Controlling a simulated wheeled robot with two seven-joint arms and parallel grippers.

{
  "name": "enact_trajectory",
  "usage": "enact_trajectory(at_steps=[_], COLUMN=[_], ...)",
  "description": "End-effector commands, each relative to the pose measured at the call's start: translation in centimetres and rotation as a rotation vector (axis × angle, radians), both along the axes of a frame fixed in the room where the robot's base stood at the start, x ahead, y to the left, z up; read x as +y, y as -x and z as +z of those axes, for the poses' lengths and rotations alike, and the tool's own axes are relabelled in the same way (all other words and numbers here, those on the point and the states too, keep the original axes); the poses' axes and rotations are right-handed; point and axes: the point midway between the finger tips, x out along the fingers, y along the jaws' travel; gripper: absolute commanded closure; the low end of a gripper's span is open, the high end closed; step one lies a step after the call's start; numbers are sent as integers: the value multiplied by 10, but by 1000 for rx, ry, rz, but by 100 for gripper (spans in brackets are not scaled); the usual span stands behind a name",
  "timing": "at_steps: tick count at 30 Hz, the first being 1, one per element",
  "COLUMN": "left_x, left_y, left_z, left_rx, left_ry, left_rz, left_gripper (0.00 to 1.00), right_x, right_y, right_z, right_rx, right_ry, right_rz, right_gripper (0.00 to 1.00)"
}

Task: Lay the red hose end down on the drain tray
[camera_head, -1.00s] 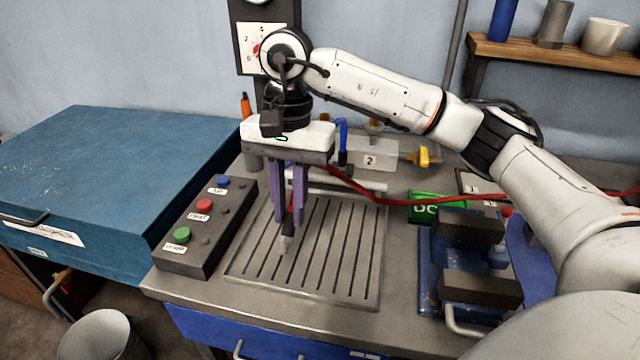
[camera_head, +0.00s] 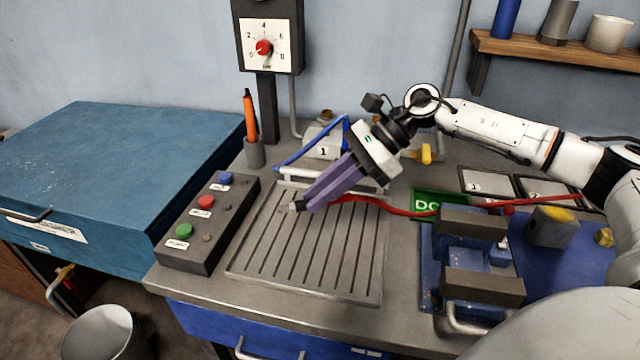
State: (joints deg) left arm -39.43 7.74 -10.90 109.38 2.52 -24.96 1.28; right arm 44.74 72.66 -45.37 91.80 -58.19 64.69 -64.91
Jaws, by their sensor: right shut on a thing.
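The purple fingers slant down to the left, over the far left part of the grooved drain tray (camera_head: 300,262). The nozzle is tilted towards the left; I cannot tell whether it touches the tray. The red hose (camera_head: 400,212) runs right from the fingers, low across the tray's far edge and on past the vise. The fingers hide part of the hose end. My left gripper is not in view.
A button box (camera_head: 208,222) stands left of the tray and a blue vise (camera_head: 470,262) right of it. Most of the tray is bare.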

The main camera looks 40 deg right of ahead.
Motion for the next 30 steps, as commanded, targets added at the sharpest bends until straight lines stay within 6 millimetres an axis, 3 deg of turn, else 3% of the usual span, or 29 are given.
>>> enact_trajectory(at_steps=[15,29,30], left_x=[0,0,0], left_y=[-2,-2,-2], left_z=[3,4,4], left_rx=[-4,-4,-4], left_ry=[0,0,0], left_rz=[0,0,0], left_gripper=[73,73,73], right_x=[0,0,0], right_y=[0,0,0], right_z=[-56,-65,-65], right_rx=[2,-1,0], right_ry=[-1,0,1], right_rz=[1,2,2], right_gripper=[100,100,82])
